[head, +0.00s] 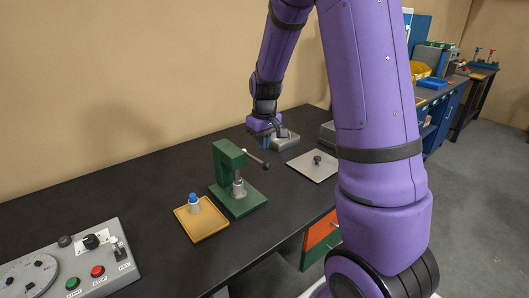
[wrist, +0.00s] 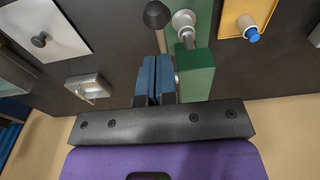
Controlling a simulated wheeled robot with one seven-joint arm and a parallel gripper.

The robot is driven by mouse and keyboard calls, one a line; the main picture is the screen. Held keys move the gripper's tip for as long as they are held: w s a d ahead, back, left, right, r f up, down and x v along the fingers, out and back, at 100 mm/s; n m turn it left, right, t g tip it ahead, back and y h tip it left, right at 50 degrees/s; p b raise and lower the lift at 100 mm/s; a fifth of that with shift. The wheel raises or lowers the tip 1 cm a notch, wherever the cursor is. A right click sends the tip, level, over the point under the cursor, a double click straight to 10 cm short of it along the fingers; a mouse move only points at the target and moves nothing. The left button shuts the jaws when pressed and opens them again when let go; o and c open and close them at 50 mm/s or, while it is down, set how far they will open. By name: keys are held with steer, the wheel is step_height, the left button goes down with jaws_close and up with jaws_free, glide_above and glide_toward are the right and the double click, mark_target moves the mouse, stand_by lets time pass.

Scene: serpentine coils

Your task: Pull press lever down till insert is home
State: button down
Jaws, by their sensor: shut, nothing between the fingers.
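The green arbor press (head: 228,165) stands on the black bench, and its green body also shows in the wrist view (wrist: 196,75). Its lever (head: 253,158) sticks out to the right, sloping slightly down to a dark ball knob (head: 266,166). In the wrist view the lever rod (wrist: 162,42) and knob (wrist: 157,14) lie just beyond my fingertips. My gripper (head: 264,141) is behind and above the lever; its blue fingers (wrist: 155,68) are together and empty. I cannot tell whether they touch the rod. A silver cylindrical part (head: 239,188) is under the press head; how deep the insert sits is unclear.
A yellow tray (head: 203,222) with a blue-topped part (head: 194,202) lies left of the press. A grey control box (head: 95,258) is farther left. A pale plate with a knob (head: 315,166) lies right. A small grey metal box (head: 286,142) stands behind my gripper.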

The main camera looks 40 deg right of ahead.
step_height(320, 180, up, 10)
steer(key=s, duration=0.1)
glide_above(266, 162)
steer(key=w, duration=0.3)
steer(key=f, duration=0.9)
steer(key=shift+s+d, duration=0.1)
steer(key=shift+s, duration=0.15)
steer(key=f, duration=0.1)
steer(key=s+f, duration=0.1)
steer(key=f, duration=0.1)
steer(key=shift+s, duration=0.1)
steer(key=shift+s+f, duration=0.2)
steer(key=shift+f, duration=0.35)
steer(key=shift+s+f, duration=0.45)
steer(key=shift+f, duration=0.3)
